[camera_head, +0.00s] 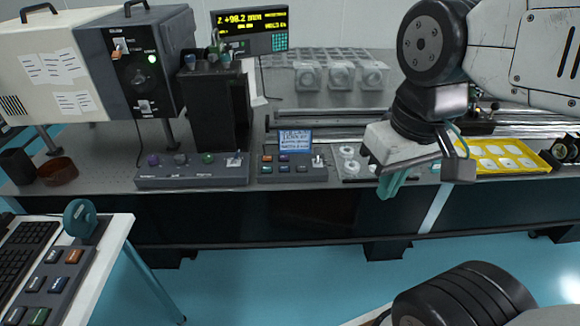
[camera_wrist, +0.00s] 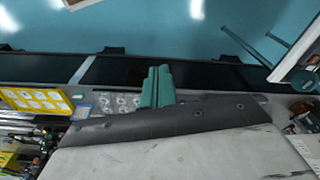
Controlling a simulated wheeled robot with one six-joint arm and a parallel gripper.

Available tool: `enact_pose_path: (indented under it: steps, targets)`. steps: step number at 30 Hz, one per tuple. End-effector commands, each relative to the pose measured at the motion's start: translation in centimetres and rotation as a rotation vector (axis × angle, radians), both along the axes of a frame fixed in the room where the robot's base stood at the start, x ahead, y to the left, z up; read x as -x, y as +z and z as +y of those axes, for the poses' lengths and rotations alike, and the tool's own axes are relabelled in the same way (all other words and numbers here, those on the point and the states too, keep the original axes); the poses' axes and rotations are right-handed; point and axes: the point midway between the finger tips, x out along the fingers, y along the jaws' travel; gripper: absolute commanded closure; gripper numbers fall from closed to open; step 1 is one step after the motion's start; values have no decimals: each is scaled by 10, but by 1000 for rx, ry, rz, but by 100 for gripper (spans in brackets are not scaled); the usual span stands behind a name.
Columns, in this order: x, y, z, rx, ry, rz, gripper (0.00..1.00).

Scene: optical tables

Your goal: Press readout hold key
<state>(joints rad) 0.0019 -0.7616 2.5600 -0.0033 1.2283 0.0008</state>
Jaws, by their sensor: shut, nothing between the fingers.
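A small control box (camera_head: 292,170) with a lit blue screen (camera_head: 295,140) and several coloured keys stands near the table's front edge. A wider panel (camera_head: 192,176) with knobs and keys is left of it. A dark readout display (camera_head: 250,27) with yellow digits stands at the back. Key labels are too small to read, so I cannot tell which is the hold key. My gripper (camera_head: 391,186), with teal fingers, is shut and empty, right of the control box and over the table's front edge. Its fingers also show in the wrist view (camera_wrist: 157,86), touching nothing visible.
A tray of pale rings (camera_head: 350,161) lies between the control box and my gripper. A yellow tray (camera_head: 505,157) is to the right. Rails run behind. A white side desk (camera_head: 100,262) with a keyboard and key panel is front left. Blue floor lies in front.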

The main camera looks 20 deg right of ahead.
Motion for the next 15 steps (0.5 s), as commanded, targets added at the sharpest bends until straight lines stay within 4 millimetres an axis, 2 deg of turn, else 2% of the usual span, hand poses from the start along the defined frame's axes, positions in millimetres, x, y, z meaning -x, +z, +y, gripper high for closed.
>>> enact_pose_path:
  steps: [2, 5, 8, 11, 12, 15]
  targets:
    - [-3, 0, -2, 7, 0, -5, 100]
    - [-21, -1, -11, 52, 5, -33, 100]
    - [-60, -3, -30, 148, 31, -100, 100]
    - [-119, -5, -55, 275, 100, -203, 100]
    - [-146, -6, -63, 324, 146, -250, 100]
    - [-212, -13, -72, 418, 290, -369, 100]
